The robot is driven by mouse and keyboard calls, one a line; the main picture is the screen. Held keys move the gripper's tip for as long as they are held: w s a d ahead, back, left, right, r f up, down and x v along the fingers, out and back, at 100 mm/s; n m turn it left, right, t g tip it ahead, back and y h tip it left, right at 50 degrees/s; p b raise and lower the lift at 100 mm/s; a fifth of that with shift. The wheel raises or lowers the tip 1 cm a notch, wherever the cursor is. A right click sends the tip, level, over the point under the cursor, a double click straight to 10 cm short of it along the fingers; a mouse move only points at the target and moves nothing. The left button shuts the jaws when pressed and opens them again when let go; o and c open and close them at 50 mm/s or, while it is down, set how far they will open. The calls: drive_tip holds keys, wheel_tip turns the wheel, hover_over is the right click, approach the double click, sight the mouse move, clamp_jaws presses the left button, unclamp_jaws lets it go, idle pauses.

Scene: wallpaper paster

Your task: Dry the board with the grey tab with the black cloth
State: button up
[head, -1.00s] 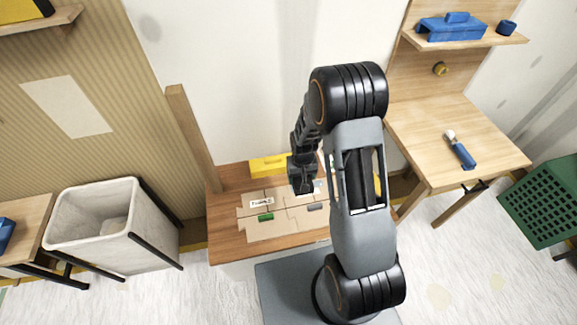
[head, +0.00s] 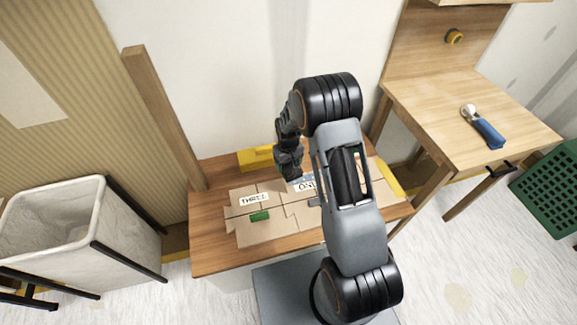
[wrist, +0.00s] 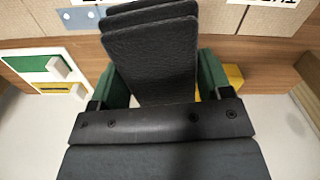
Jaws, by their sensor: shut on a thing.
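My gripper (head: 288,172) is over the back part of the low wooden table, above the brown boards. In the wrist view its green fingers (wrist: 210,78) are shut on a black, textured, layered cloth (wrist: 150,55). The board with the grey tab (head: 314,202) lies at the right of the boards, partly hidden by my arm. It has a white label reading "ONE" (head: 305,186), partly covered. A blue-grey patch with pale dots (wrist: 80,18) shows beside the cloth in the wrist view. I cannot tell whether the cloth touches the board.
Left of it lies a board with a green tab (head: 260,216) and a "THREE" label (head: 254,199). A yellow block (head: 256,159) stands at the table's back edge. A wooden post (head: 163,115) rises at the left. A bin (head: 75,235) stands left, a workbench (head: 445,120) right.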

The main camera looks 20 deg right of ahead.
drive_tip(key=shift+s, duration=0.1)
idle(0.3)
drive_tip(key=shift+f+b, duration=2.5)
drive_tip(key=shift+f, duration=0.75)
drive_tip(key=shift+r, duration=0.15)
